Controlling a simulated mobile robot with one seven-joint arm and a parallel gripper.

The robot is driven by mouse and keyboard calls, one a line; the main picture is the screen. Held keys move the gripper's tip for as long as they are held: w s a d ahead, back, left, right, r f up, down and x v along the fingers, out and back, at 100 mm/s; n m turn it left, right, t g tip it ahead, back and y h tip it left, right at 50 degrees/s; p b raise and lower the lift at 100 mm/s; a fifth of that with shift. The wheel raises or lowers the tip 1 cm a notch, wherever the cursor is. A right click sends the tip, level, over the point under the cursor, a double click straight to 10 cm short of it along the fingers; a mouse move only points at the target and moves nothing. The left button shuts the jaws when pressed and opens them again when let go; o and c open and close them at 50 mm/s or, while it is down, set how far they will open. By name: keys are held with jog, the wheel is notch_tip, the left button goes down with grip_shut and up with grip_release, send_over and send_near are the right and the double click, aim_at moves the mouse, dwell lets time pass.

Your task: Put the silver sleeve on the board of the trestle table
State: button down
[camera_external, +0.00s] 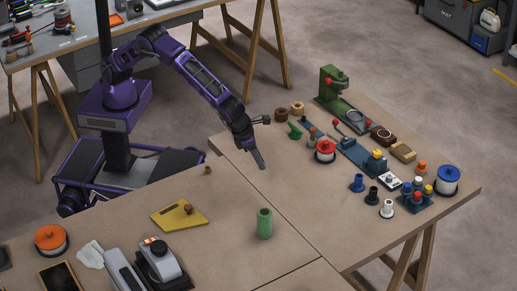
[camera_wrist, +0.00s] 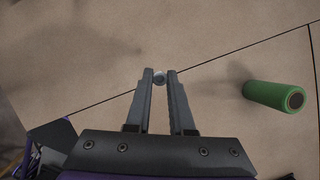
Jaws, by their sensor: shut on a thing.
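My gripper (camera_wrist: 160,80) is shut on the silver sleeve (camera_wrist: 159,77), a small round grey piece between the fingertips in the wrist view. In the external view my gripper (camera_external: 261,163) points down over the tan boards, close to the seam between the near board (camera_external: 310,240) and the right-hand board (camera_external: 310,207). The sleeve cannot be made out there. Trestle legs (camera_external: 410,262) show under the right-hand board. The height of the fingertips above the boards is hard to tell.
A green cylinder (camera_external: 264,223) stands on the near board; it lies to the right in the wrist view (camera_wrist: 273,96). A yellow plate (camera_external: 180,216) is left of it. Bare board surrounds the fingertips.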

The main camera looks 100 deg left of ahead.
jog(key=w+a+f, duration=0.1)
jog(key=w+a, duration=0.3)
jog(key=a, duration=0.6)
jog(key=w+a, duration=0.3)
jog(key=a, duration=0.6)
jog(key=r+p, duration=0.2)
send_over(307, 130)
jog(key=s, duration=0.2)
jog(key=f, duration=0.3)
jog(key=f+b, duration=0.1)
jog(key=f, duration=0.6)
jog(key=shift+w+d, duration=0.25)
jog(key=shift+d, duration=0.05)
jog(key=shift+f+b, duration=0.1)
jog(key=shift+b, duration=0.2)
jog(key=c, duration=0.8)
grip_release()
jog(key=shift+r, duration=0.25)
jog(key=p+v, duration=0.1)
jog(key=v, duration=1)
jog(key=shift+s+d+r, duration=0.15)
jog(key=shift+s+r, duration=0.1)
jog(key=shift+r, duration=0.05)
